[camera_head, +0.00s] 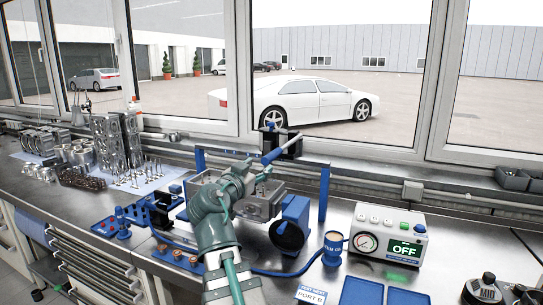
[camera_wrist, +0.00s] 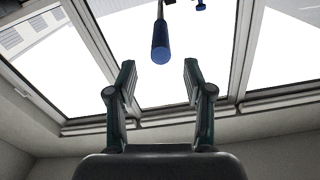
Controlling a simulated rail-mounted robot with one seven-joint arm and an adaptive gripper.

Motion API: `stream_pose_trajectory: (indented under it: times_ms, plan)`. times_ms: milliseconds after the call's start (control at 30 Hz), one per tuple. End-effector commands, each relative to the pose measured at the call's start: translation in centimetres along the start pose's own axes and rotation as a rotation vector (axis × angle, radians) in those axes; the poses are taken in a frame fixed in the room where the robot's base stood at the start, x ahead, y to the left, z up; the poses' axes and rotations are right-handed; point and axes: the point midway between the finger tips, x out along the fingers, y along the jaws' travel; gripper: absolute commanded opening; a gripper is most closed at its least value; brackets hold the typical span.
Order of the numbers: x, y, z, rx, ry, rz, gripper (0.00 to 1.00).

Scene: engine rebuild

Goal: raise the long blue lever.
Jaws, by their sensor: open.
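The long blue lever (camera_head: 273,156) sticks out from a dark block (camera_head: 288,142) at the top of the blue frame, toward my arm. In the wrist view its thick blue grip (camera_wrist: 161,42) hangs down from the top of the picture. The grip's round end lies between the lines of my two fingers, a little above the fingertips in the picture. My gripper (camera_wrist: 159,72) is open and nothing is between its fingers. In the head view my gripper (camera_head: 262,172) is close to the lever's near end; contact is not clear.
The blue frame (camera_head: 323,195) stands around a grey metal engine block (camera_head: 262,206). Engine parts (camera_head: 110,150) crowd the left bench. Windows stand behind.

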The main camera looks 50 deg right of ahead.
Motion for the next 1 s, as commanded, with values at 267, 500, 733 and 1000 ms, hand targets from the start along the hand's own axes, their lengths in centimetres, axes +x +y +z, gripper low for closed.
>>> stream_pose_trajectory:
  times_ms: [267,500,733,1000]
  plan:
    - [4.9,-0.2,-0.2,-0.001,-0.002,0.002,0.52]
    - [8.2,-0.2,-0.1,-0.001,-0.002,0.0,0.52]
    - [9.3,-0.1,0.1,0.0,-0.002,-0.002,0.52]
    - [9.3,-0.1,0.1,0.0,-0.002,-0.002,0.48]
